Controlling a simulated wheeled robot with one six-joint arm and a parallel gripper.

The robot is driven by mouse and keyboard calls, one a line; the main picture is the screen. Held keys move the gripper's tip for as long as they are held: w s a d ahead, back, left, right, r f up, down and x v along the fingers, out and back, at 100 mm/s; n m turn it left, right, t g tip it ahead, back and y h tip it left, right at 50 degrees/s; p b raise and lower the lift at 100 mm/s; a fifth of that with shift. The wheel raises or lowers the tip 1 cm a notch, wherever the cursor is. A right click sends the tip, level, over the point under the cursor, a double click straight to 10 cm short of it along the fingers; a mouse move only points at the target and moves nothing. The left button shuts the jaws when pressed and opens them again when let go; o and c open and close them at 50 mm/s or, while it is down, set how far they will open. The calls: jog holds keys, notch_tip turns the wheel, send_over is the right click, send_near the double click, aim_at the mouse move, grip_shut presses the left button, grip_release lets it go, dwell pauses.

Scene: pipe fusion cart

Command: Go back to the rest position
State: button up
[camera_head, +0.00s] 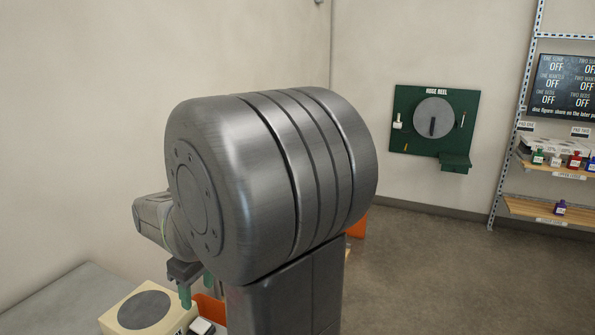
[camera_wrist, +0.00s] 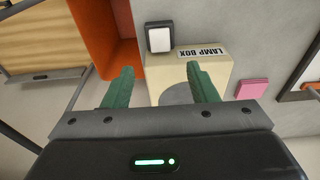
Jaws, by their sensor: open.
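My gripper (camera_wrist: 161,85) shows in the wrist view with its two green fingers apart and nothing between them. It is above a cream box labelled LAMP BOX (camera_wrist: 232,69), which has a grey round patch on it, partly hidden by my fingers. In the head view my gripper (camera_head: 197,290) hangs low beside my large grey arm joint, near the lamp box (camera_head: 112,323). Much of my arm and part of the cart there are hidden behind that joint.
A white-faced switch (camera_wrist: 159,38) sits beside the lamp box, next to an orange bin (camera_wrist: 103,32). A pink block (camera_wrist: 250,89) lies to the right. A green hose reel board (camera_head: 404,128) hangs on the far wall. Shelves with small bottles (camera_head: 574,160) stand at right. Floor between is clear.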

aim_at(200, 324)
jog(key=f, duration=0.3)
jog(key=a+f, duration=0.1)
jog(key=f, duration=0.6)
jog(key=shift+w+a+f, duration=0.2)
jog(key=shift+w, duration=0.05)
jog(key=shift+r, duration=0.15)
